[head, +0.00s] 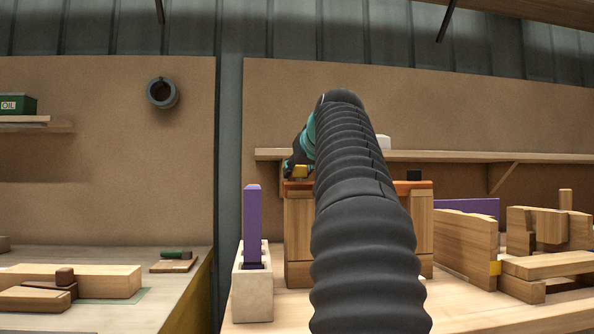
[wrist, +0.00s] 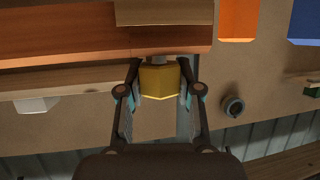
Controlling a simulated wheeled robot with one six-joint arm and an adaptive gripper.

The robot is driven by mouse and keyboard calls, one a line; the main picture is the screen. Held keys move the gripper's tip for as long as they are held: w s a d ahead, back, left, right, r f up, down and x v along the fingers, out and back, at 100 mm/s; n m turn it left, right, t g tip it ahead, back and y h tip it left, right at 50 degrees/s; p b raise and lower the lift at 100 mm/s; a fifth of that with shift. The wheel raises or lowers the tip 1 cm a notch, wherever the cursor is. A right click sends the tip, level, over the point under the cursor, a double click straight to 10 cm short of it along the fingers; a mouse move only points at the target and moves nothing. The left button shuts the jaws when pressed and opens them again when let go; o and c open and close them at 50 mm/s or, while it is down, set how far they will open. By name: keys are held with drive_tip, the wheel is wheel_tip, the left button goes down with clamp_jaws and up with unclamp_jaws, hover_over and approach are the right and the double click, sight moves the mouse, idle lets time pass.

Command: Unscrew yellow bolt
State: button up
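The yellow bolt (wrist: 160,82) is in the wrist view, between the two fingers of my gripper (wrist: 161,88). Its grey shank shows just above the yellow head, leading towards the wooden piece. The finger pads are close along both sides of the head; whether they press on it is too small to tell. In the head view, the yellow bolt (head: 299,172) shows at the top left of the wooden stand (head: 299,225). My gripper (head: 298,160) is over it, partly hidden by my dark ribbed arm.
A purple upright piece (head: 252,225) stands in a pale block (head: 252,290) left of the stand. Wooden blocks (head: 464,243) and a purple board (head: 468,207) are at the right. A shelf (head: 450,156) runs behind. A gap separates the left bench (head: 195,285).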

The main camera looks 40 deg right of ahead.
clamp_jaws()
drive_tip(key=shift+d+r+n+y+p, duration=0.1)
drive_tip(key=shift+n+y+p, duration=0.3)
drive_tip(key=shift+y, duration=0.1)
drive_tip(key=shift+n+t+y, duration=0.3)
drive_tip(key=shift+n+y, duration=0.1)
drive_tip(key=o, duration=1.2)
unclamp_jaws()
drive_tip(key=shift+s, duration=0.1)
drive_tip(key=v, duration=1.2)
